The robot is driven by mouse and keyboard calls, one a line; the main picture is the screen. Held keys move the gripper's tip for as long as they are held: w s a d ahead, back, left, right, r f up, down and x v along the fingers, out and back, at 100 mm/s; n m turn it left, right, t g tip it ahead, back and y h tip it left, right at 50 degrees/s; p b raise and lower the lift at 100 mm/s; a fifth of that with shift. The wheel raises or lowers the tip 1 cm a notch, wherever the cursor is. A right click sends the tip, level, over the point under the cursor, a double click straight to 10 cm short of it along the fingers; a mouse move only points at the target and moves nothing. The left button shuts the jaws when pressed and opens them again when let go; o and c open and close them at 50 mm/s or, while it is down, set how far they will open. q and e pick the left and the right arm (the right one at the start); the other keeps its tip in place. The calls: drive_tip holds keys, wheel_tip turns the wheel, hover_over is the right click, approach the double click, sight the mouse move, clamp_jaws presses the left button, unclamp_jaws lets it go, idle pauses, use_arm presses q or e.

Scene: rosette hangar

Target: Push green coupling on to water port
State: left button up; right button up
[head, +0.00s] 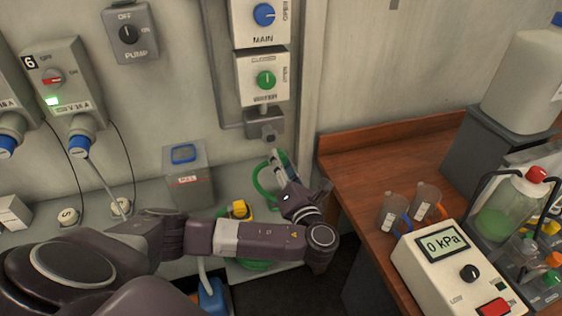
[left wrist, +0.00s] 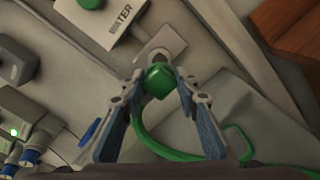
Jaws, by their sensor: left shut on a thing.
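My left gripper (head: 277,158) is shut on the green coupling (left wrist: 158,80), which sits between its fingertips in the left wrist view. The green hose (left wrist: 150,140) curves away from the coupling, and it also shows beside the gripper in the head view (head: 261,182). The grey water port (head: 265,124) is on the wall just above the gripper. In the left wrist view the port (left wrist: 162,43) is directly beyond the coupling. Whether the two touch is hard to tell. The coupling is mostly hidden by the gripper in the head view. My right gripper is not in view.
A box with a green knob (head: 264,79) is above the port, and a conduit runs beside it. A grey bin (head: 187,178) stands on the ledge at left. A wooden bench (head: 350,172) with cups and a pressure meter (head: 452,262) is at right.

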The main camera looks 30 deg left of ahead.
use_arm(q)
drive_tip(key=shift+w+a+f+b, duration=0.15)
drive_tip(key=shift+w+a+b, duration=0.35)
drive_tip(key=shift+b, duration=0.2)
drive_tip(key=shift+b+x, duration=0.9)
drive_tip(key=shift+x, duration=0.2)
drive_tip(key=shift+b+x, duration=0.6)
drive_tip(key=shift+x, duration=0.45)
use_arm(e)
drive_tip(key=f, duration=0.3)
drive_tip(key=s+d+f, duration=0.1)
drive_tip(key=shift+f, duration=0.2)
use_arm(q)
drive_tip(key=shift+r, duration=0.25)
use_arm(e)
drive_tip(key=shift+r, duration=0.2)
